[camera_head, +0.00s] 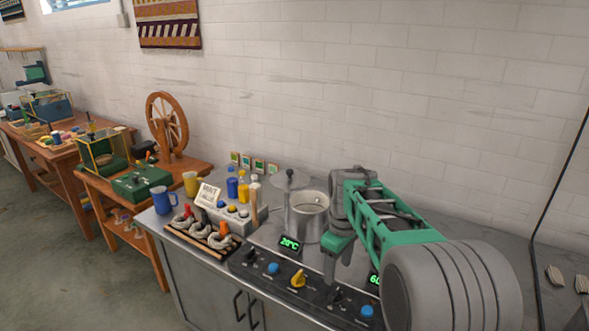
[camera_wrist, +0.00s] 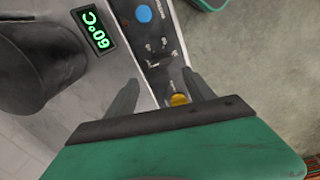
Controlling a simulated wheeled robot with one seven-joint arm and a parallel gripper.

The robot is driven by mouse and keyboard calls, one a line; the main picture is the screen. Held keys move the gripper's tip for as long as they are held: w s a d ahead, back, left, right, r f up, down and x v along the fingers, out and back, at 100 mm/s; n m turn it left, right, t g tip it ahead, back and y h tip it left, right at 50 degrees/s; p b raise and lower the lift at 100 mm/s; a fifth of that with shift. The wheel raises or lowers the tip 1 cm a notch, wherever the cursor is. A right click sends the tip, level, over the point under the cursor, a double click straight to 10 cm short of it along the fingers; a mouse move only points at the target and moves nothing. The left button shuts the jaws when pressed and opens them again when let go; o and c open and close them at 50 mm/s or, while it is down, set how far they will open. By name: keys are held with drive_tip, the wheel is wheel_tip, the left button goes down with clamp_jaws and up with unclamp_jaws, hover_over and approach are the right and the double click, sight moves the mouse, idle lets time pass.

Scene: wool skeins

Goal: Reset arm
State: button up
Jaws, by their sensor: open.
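My gripper (camera_head: 336,265) hangs from my green arm above the steel dye counter, beside the metal pot (camera_head: 308,215) and over the front control panel (camera_head: 298,293). In the wrist view my gripper (camera_wrist: 162,92) has its two dark fingers spread apart with nothing between them. A yellow knob (camera_wrist: 178,99) shows beyond the fingertips on the panel. Grey-white skeins (camera_head: 203,232) with coloured tops lie in a rack at the counter's left end.
Displays read 20°C (camera_head: 290,245) and 60°C (camera_wrist: 96,30). A dark pot (camera_wrist: 40,65) stands near the 60°C display. A spinning wheel (camera_head: 167,124) stands on a wooden table.

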drive_tip(key=s+f+m, duration=0.1)
drive_tip(key=f+m, duration=0.1)
drive_tip(key=s+f+m, duration=0.1)
drive_tip(key=f+m, duration=0.1)
drive_tip(key=s+f+m, duration=0.1)
drive_tip(key=s+f, duration=0.1)
drive_tip(key=shift+s+f+m+g, duration=0.1)
drive_tip(key=shift+f+m+g, duration=0.2)
drive_tip(key=shift+m, duration=0.1)
drive_tip(key=s+m, duration=0.1)
drive_tip(key=s, duration=0.2)
drive_tip(key=s+f+m, duration=0.1)
drive_tip(key=s, duration=0.2)
drive_tip(key=shift+f, duration=0.15)
drive_tip(key=s+r+m+t, duration=0.1)
drive_tip(key=s+r, duration=0.1)
drive_tip(key=s, duration=0.9)
wheel_tip(320, 180, up, 7)
drive_tip(key=t, duration=0.2)
drive_tip(key=shift+w+a+t, duration=0.15)
drive_tip(key=shift+a+t, duration=0.1)
drive_tip(key=shift+t, duration=0.15)
